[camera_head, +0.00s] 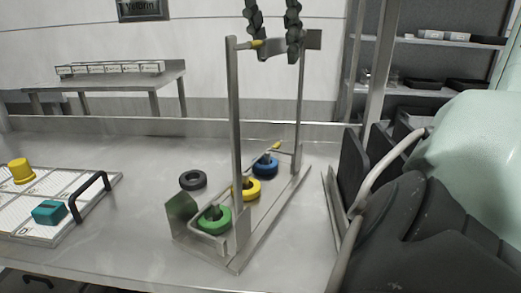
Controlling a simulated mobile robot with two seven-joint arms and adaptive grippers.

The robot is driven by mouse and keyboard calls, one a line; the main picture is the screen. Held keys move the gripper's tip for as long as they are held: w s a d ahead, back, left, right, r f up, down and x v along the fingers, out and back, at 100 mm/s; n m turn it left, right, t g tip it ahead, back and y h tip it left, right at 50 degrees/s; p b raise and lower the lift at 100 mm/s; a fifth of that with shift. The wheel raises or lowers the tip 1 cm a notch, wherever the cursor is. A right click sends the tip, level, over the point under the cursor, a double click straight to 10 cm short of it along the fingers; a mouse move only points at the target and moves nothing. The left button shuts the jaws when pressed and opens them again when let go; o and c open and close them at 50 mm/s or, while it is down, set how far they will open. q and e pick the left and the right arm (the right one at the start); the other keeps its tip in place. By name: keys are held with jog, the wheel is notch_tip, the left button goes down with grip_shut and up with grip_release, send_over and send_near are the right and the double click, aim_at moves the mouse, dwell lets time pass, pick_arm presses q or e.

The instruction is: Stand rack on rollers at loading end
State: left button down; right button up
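A grey metal rack (236,150) stands upright on the metal counter, with two tall posts joined by a bar at the top. Its low base holds a green ring (214,222), a yellow ring (246,189) and a blue ring (265,166). My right gripper (273,45) hangs from the top edge at the rack's top bar. Its two dark fingers are apart, with a gap between them; whether either touches the bar is unclear. My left gripper is not in view. I cannot make out any rollers or a loading end.
A black ring (193,180) lies on the counter (130,225) left of the rack. A white board (40,205) with a black handle, yellow piece and teal piece lies further left. Dark upright panels (352,170) stand close to the rack's right.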

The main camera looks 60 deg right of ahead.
jog(key=shift+f, duration=0.25)
grip_shut()
jog(key=shift+d+r, duration=0.1)
jog(key=shift+r, duration=0.05)
dwell(0.4)
